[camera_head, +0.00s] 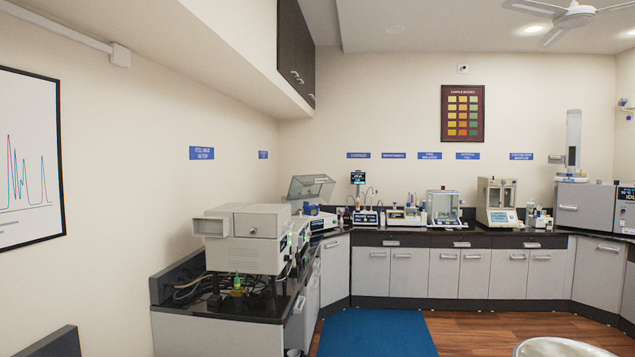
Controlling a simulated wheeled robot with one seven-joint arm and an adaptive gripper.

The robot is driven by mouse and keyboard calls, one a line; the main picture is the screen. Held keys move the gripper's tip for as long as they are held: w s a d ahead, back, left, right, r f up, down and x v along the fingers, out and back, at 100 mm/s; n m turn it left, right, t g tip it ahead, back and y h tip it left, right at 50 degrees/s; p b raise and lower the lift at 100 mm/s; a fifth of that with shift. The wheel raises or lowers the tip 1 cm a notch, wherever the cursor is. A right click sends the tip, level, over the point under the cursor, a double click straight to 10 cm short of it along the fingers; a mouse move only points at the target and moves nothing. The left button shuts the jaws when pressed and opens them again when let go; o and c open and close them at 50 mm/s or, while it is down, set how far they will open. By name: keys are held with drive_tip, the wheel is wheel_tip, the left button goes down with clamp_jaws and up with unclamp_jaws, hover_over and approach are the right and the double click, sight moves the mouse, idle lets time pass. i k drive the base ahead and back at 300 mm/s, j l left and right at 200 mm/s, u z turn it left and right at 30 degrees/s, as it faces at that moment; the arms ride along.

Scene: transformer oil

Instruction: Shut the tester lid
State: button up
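A tester-like instrument with a blue and white body (322,222) stands on the dark counter near the back left corner. Its smoky, see-through lid (311,187) is raised and tilted, with its lower edge at the body. I take this to be the tester, but its labels are too small to read. The large beige instrument in front hides part of its left side. My gripper is not in view, so nothing shows near the lid.
The beige instrument (251,238) stands on the left counter (225,313), with cables beneath it and a small green and yellow item (237,286). Several instruments line the back counter (405,239). The blue mat (376,333) and wooden floor (480,328) look clear.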

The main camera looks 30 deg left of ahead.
sight(312, 191)
drive_tip(key=i+j+u, duration=0.2)
drive_tip(key=i, duration=0.15)
drive_tip(key=i+u, duration=0.2)
drive_tip(key=i, duration=0.15)
drive_tip(key=i+u, duration=0.35)
drive_tip(key=i, duration=1.8)
drive_tip(key=i+l, duration=0.1)
drive_tip(key=i, duration=4.15)
drive_tip(key=j+u, duration=0.05)
drive_tip(key=j, duration=0.15)
